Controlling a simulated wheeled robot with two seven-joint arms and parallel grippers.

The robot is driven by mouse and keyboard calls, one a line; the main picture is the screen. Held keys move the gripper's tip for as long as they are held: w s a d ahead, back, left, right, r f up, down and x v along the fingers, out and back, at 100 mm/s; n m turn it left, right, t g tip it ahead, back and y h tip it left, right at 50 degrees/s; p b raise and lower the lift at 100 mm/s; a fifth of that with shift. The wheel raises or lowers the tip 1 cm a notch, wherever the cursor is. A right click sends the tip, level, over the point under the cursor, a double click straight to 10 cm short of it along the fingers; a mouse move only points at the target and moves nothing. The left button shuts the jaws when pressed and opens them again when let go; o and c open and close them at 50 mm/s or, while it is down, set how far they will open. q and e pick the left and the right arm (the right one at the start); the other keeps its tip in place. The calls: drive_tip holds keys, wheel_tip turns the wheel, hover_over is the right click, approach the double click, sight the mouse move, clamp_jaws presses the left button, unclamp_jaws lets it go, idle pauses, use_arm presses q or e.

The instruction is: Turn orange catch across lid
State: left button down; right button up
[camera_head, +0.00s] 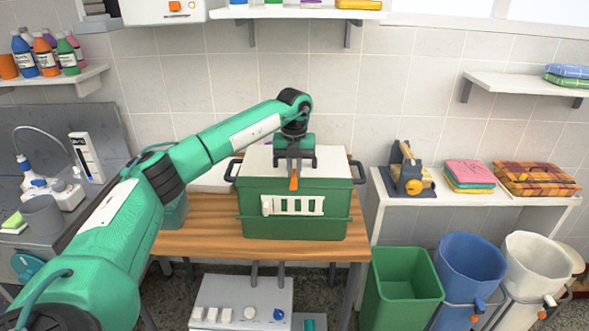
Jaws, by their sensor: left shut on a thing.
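A green box (252,222) with a white lid (260,162) stands on a wooden table, with dark handles at both ends and a white slotted panel on its front. The orange catch (294,183) is at the middle of the lid's front edge and points down toward the box front. My left gripper (294,172) comes down from above and is shut on the catch, hiding its upper part. My right gripper is out of view.
The wooden table (195,224) has bare room left of the box. A white shelf (470,200) at right holds a dark device (408,178) and folded towels (470,173). Green (402,290), blue (468,268) and white bins stand below. A wall shelf (290,13) hangs above.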

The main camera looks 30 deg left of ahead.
sight(294, 172)
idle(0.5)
use_arm(q)
drive_tip(key=c, duration=1.5)
unclamp_jaws()
drive_tip(key=shift+r, duration=0.5)
drive_tip(key=shift+a+r+b, duration=0.1)
drive_tip(key=shift+r+b, duration=1.4)
drive_tip(key=shift+r, duration=4.95)
